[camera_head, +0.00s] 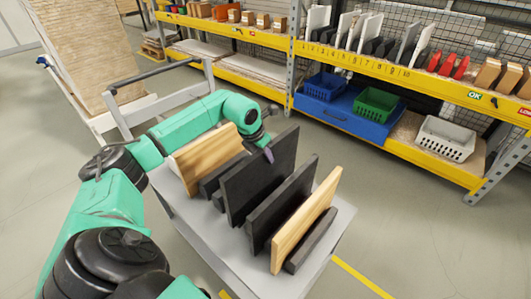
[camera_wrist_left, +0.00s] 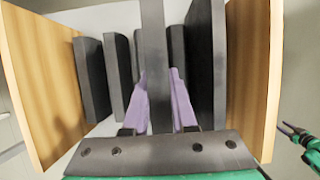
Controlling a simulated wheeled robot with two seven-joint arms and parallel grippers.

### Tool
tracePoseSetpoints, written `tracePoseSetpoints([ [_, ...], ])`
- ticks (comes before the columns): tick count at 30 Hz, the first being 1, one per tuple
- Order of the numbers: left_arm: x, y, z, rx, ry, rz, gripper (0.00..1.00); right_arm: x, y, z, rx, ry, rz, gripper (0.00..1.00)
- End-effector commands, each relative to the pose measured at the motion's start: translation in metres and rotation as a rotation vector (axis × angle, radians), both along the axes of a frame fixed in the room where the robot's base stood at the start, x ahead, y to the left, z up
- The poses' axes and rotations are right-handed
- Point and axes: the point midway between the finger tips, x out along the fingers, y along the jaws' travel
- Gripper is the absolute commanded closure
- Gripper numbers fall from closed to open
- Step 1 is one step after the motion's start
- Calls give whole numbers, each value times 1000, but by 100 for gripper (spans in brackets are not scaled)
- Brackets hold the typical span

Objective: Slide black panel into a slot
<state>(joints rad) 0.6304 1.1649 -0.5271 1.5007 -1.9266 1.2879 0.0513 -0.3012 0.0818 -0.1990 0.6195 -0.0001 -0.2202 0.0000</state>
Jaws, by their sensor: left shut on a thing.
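My left gripper (camera_head: 268,154) is shut on the top edge of a tall black panel (camera_head: 255,180). In the left wrist view, its purple fingers (camera_wrist_left: 160,100) lie on both sides of the black panel (camera_wrist_left: 156,50). The panel stands roughly upright over a grey cart (camera_head: 215,254), between other panels and low black dividers (camera_head: 209,183). The slots are the gaps between these dividers. I cannot tell whether the panel's lower edge is seated. A teal and dark part at the right edge of the wrist view seems to be my right gripper (camera_wrist_left: 293,133); its jaws are unclear.
Another black panel (camera_head: 280,205) and a light wood panel (camera_head: 305,222) stand close by at the right. Another wood panel (camera_head: 205,158) stands at the left. Behind, yellow shelving (camera_head: 400,75) holds panels and bins. The floor right of the cart is clear.

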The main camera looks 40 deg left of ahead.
Motion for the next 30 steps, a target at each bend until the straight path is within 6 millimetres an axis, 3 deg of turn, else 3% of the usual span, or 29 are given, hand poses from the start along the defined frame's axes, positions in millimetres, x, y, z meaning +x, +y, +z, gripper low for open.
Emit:
tracePoseSetpoints([
  [18,1,0,-64,-1,-6,1,100,1,4,-49,6,-2,-1,50],
  [29,1,0,-67,-1,-6,1,100,1,3,-51,4,-2,0,50],
  [30,1,0,-67,-1,-6,1,68,1,2,-51,4,-2,0,50],
])
